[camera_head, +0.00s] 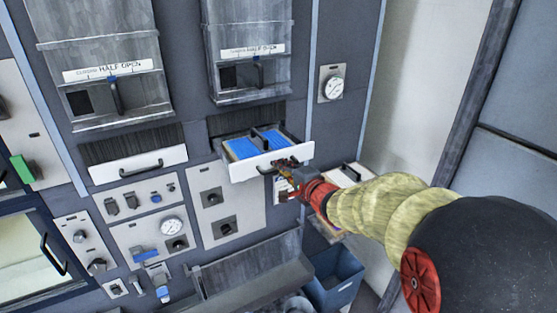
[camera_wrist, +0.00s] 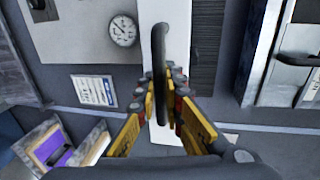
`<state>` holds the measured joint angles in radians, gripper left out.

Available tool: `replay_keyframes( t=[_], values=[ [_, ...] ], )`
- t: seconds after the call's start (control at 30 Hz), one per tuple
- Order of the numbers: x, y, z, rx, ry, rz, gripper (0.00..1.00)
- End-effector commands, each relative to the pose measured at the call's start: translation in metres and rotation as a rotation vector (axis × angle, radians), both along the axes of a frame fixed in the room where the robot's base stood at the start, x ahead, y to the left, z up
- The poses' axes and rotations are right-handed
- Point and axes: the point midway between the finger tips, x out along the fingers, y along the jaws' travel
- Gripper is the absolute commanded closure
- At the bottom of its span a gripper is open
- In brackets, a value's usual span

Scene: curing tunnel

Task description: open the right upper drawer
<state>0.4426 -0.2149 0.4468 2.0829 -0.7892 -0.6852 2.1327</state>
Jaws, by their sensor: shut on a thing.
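The right upper drawer has a white front (camera_head: 243,172) and stands pulled out from the dark panel, with blue contents and a dark divider visible inside. My gripper (camera_head: 287,166) is at the right part of this front. In the wrist view the white drawer front (camera_wrist: 179,45) runs upright, with its black bar handle (camera_wrist: 159,45) along it. There my gripper (camera_wrist: 163,82) has its yellow fingers on both sides of the handle's lower end, shut on it. The fingers partly hide the handle in the head view.
A second drawer (camera_head: 120,173) to the left is shut. Gauges and switches (camera_head: 172,226) sit below. A blue bin (camera_head: 335,283) stands on the floor below my arm. A white-topped item with a black handle (camera_head: 345,178) is right of the drawer.

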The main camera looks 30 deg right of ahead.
Motion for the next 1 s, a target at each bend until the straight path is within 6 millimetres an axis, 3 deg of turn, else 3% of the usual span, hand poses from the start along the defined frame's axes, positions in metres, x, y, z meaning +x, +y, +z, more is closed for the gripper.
replay_keyframes(
  t=[0.5,0.53,0.67,1.0],
  values=[
    [-0.0045,0.0002,-0.0014,0.000,0.001,0.001,1.00],
    [-0.0044,0.0002,-0.0014,0.000,0.001,0.001,0.90],
    [-0.0043,0.0002,-0.0010,0.000,0.001,0.001,0.83],
    [-0.0065,-0.0003,0.0009,-0.001,-0.001,0.000,0.83]
  ],
)
